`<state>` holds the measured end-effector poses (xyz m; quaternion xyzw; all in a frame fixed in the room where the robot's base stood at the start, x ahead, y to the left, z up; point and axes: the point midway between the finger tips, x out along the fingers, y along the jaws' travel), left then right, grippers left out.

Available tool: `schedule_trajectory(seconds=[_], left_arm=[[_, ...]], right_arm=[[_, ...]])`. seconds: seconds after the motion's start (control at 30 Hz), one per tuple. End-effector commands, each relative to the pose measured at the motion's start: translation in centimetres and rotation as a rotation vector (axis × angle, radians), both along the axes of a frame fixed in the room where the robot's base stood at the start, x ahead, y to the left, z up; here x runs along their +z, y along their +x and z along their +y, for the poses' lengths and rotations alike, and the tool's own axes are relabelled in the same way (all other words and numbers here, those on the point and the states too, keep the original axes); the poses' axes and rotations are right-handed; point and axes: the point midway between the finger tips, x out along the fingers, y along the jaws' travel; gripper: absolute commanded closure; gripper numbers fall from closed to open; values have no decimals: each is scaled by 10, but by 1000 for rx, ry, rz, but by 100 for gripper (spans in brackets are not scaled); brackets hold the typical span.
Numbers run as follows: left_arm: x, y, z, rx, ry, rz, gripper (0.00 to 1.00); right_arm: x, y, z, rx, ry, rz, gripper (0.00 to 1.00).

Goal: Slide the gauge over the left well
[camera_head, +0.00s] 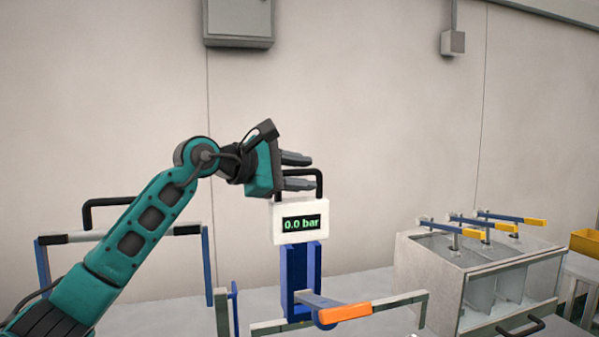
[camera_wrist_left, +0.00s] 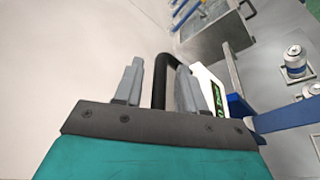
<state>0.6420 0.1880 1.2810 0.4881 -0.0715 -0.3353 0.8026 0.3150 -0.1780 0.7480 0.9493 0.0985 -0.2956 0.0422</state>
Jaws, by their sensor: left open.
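The gauge (camera_head: 300,222) is a white box with a display reading 0.0 bar, above a blue upright bracket (camera_head: 301,270). A black handle (camera_head: 300,171) rises from its top. My left gripper (camera_head: 307,171) is open at this handle, one finger above it and one below in the head view. In the left wrist view the handle (camera_wrist_left: 160,80) stands between the two spread fingers (camera_wrist_left: 156,82), and the gauge's side (camera_wrist_left: 211,92) shows beyond the right finger. I cannot make out the left well. My right gripper is out of view.
A blue frame (camera_head: 208,265) with another black handle stands at left, partly behind my arm. An orange-handled lever (camera_head: 345,313) lies before the bracket. A clear-sided tank (camera_head: 480,275) with yellow-handled levers stands at right. Silver canister-like parts (camera_wrist_left: 295,62) show in the wrist view.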

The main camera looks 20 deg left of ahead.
Motion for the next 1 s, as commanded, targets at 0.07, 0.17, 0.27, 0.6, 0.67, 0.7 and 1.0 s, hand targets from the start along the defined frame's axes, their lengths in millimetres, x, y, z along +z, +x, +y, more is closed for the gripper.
schedule_trajectory(seconds=[0.07, 0.17, 0.27, 0.6, 0.67, 0.7, 1.0], left_arm=[[0, 0, 0, 0, 0, 0, 60], [0, 0, 0, 0, 0, 0, 65], [0, 0, 0, 0, 0, 0, 74], [1, 0, 1, 2, 0, -3, 100], [1, 0, 1, 2, 0, -3, 100], [1, 0, 1, 2, 0, -3, 100], [0, -3, 8, 7, 2, -5, 100]], right_arm=[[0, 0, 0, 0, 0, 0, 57], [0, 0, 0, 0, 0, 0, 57], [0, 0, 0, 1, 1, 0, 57], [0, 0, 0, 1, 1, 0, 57], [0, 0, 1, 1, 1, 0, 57], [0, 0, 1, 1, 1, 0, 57], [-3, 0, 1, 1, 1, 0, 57]])
